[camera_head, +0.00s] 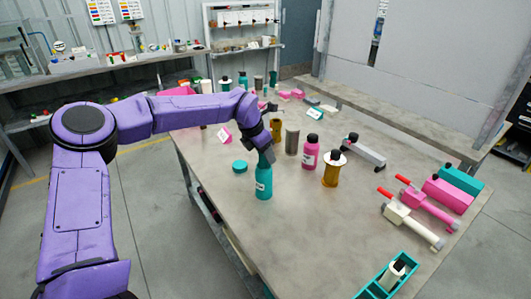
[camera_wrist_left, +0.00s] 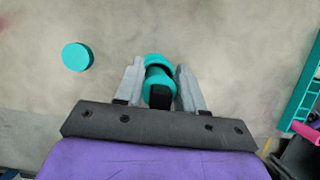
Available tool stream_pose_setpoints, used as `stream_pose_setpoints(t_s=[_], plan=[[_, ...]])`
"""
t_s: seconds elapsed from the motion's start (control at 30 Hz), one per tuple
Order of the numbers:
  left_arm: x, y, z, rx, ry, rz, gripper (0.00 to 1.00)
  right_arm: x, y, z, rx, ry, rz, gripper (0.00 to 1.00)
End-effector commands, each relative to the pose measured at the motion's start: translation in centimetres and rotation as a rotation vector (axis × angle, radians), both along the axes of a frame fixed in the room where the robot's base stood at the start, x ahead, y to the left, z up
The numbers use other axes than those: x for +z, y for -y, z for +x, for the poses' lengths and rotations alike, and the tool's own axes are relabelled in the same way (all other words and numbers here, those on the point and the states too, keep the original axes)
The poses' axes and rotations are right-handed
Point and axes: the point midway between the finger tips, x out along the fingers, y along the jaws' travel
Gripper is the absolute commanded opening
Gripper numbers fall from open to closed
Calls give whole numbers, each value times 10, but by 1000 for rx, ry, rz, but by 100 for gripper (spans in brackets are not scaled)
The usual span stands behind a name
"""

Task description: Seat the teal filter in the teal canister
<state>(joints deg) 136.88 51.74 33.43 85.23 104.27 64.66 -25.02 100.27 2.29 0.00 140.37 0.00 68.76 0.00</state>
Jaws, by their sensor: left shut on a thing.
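The teal canister (camera_head: 263,186) stands upright on the table with a white label on its front. My left gripper (camera_head: 265,156) is directly over its top. In the left wrist view the left gripper (camera_wrist_left: 158,84) has its two grey fingers closed on the teal filter by its black top (camera_wrist_left: 160,97). A teal rim (camera_wrist_left: 155,60) shows just beyond the black top. The fingers hide the joint, so I cannot tell how deep the filter sits. A round teal lid (camera_head: 240,166) lies left of the canister; it also shows in the left wrist view (camera_wrist_left: 77,57). My right gripper is not in view.
A pink bottle (camera_head: 310,153), a grey cylinder (camera_head: 292,140) and an orange canister with a white disc (camera_head: 332,174) stand to the right. Red-handled tools (camera_head: 408,205) and a teal tray (camera_head: 372,291) lie farther right. The table's front left is clear.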

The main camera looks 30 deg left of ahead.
Motion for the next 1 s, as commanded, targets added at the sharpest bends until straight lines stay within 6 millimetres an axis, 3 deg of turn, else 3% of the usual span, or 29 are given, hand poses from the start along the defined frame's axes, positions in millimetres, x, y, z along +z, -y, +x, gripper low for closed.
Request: stream_pose_setpoints(t_s=[0.03,0.1,0.13,0.73,1.0], plan=[[0,0,0,0,0,0,42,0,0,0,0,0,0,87],[0,0,0,0,0,0,64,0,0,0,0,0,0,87],[0,0,0,0,0,0,68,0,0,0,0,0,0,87],[0,0,-1,1,0,0,68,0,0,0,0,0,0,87],[3,-13,-32,1,0,-3,68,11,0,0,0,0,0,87]])
